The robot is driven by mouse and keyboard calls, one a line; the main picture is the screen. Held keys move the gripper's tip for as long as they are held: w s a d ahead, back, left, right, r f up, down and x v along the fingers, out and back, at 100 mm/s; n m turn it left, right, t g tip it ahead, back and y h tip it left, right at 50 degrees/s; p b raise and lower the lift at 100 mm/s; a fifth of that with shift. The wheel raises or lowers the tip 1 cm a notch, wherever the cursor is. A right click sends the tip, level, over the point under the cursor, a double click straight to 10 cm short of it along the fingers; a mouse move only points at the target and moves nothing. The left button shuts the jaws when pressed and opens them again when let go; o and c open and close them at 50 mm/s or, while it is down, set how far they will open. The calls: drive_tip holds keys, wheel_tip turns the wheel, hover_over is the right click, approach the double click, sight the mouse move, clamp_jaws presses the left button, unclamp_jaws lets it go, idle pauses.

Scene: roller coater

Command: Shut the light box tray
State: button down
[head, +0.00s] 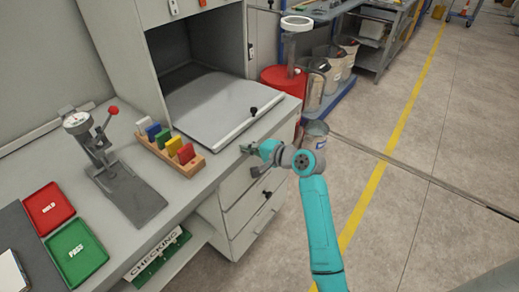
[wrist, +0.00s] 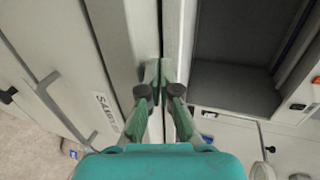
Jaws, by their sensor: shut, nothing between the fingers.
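The light box tray (head: 208,104) is a flat grey panel that sticks out of the dark opening of the light box cabinet (head: 208,38) over the bench. It has a pale front lip (head: 232,133) and a black knob (head: 253,111) near its right part. My gripper (head: 246,149) is just in front of the lip, low by the bench's front edge and left of the knob. In the wrist view its fingertips (wrist: 160,72) are together and empty, over a pale edge. I cannot tell whether they touch the tray.
A wooden rack (head: 170,155) of coloured blocks stands left of the tray. A lever press (head: 110,165), a red tray (head: 48,208) and a green tray (head: 76,251) are further left. Drawers (head: 252,205) are below the bench. Open floor (head: 430,215) lies to the right.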

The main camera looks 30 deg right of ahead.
sight(231, 140)
drive_tip(key=shift+w+a, duration=0.25)
drive_tip(key=shift+w, duration=0.45)
drive_tip(key=shift+w+a, duration=0.25)
drive_tip(key=shift+w, duration=0.4)
drive_tip(key=shift+w+a, duration=0.25)
drive_tip(key=shift+w, duration=0.45)
drive_tip(key=shift+w, duration=0.1)
